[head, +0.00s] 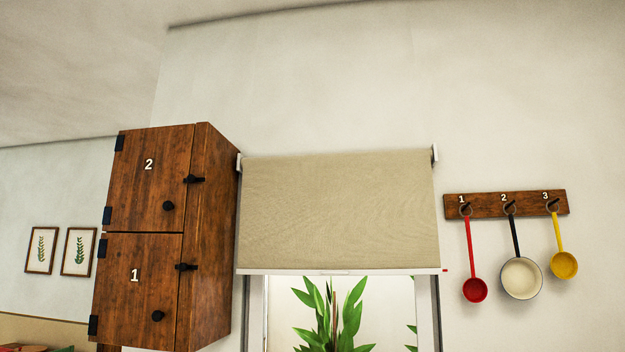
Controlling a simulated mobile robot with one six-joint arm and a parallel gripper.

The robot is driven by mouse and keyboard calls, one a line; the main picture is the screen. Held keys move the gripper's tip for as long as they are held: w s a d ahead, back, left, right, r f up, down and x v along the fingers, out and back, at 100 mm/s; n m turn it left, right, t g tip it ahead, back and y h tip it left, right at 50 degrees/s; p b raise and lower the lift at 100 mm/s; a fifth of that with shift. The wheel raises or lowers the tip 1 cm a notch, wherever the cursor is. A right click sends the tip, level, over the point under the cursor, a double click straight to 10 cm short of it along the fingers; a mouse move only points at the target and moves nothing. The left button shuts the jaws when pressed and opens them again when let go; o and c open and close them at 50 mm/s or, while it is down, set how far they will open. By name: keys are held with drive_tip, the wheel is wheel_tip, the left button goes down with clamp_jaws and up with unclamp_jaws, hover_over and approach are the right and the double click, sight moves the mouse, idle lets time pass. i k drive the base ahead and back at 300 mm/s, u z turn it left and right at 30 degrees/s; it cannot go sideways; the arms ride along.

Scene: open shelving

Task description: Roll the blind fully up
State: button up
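A beige roller blind (338,212) hangs between two white brackets on the wall, in the middle of the head view. It is partly down, and its pale bottom bar (340,271) runs nearly level. A small red mark shows at the bar's right end. Below the bar, a window opening (375,315) shows with green leaves in it. The window's lower part is cut off by the picture's edge. My gripper is not in view.
A wooden cabinet (163,240) with two doors, numbered 2 above and 1 below, stands close to the blind's left. A hook rack (484,208) at right holds red, white and yellow ladles or pans. Two framed leaf pictures (60,251) hang far left.

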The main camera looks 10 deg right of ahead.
sight(405, 271)
drive_tip(key=u, duration=0.1)
drive_tip(key=k, duration=0.4)
drive_tip(key=z, duration=0.45)
drive_tip(key=i, duration=1.5)
drive_tip(key=u, duration=0.45)
